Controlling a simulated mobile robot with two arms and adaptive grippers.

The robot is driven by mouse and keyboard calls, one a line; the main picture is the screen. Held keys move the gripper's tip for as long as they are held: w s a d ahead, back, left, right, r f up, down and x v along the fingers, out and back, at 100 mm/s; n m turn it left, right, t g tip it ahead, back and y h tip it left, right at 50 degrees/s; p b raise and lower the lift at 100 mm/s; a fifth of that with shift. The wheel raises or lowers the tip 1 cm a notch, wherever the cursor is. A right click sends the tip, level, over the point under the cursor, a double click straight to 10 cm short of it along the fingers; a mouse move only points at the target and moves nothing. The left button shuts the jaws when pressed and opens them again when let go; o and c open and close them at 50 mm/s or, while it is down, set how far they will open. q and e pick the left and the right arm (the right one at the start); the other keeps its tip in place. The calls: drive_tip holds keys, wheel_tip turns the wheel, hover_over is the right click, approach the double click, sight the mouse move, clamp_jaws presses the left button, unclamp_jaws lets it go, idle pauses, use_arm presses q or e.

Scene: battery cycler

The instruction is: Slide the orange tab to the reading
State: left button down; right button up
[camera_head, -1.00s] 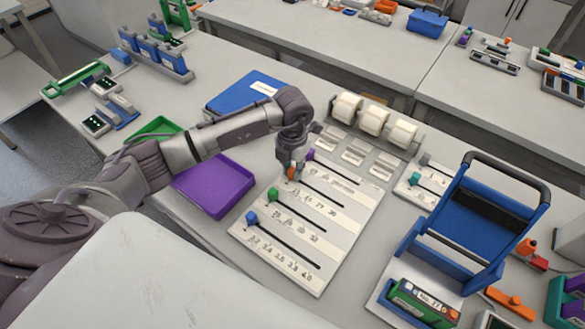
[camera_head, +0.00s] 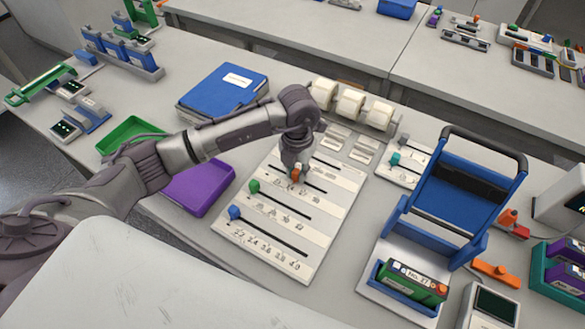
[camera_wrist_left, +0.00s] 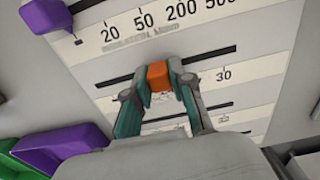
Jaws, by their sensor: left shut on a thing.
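The orange tab (camera_head: 296,175) sits in its slot on the pale slider board (camera_head: 335,222), and it also shows in the left wrist view (camera_wrist_left: 158,77). My left gripper (camera_head: 294,166) is shut on the orange tab, with a finger on each side of it in the left wrist view (camera_wrist_left: 160,74). The slot runs on to the right of the tab. A printed 30 (camera_wrist_left: 224,75) shows right of the gripper; the other figures of that row are mostly hidden by the fingers. My right gripper is not in view.
A green tab (camera_head: 254,186) and a blue tab (camera_head: 235,212) sit at the left of nearer slots. A purple tab (camera_wrist_left: 48,15) is at the left of the row beyond. A purple tray (camera_head: 200,190) lies left of the board; a blue carrier (camera_head: 455,205) stands right.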

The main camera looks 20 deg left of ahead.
sight(297, 171)
use_arm(q)
drive_tip(key=c, duration=1)
unclamp_jaws()
wheel_tip(297, 171, up, 12)
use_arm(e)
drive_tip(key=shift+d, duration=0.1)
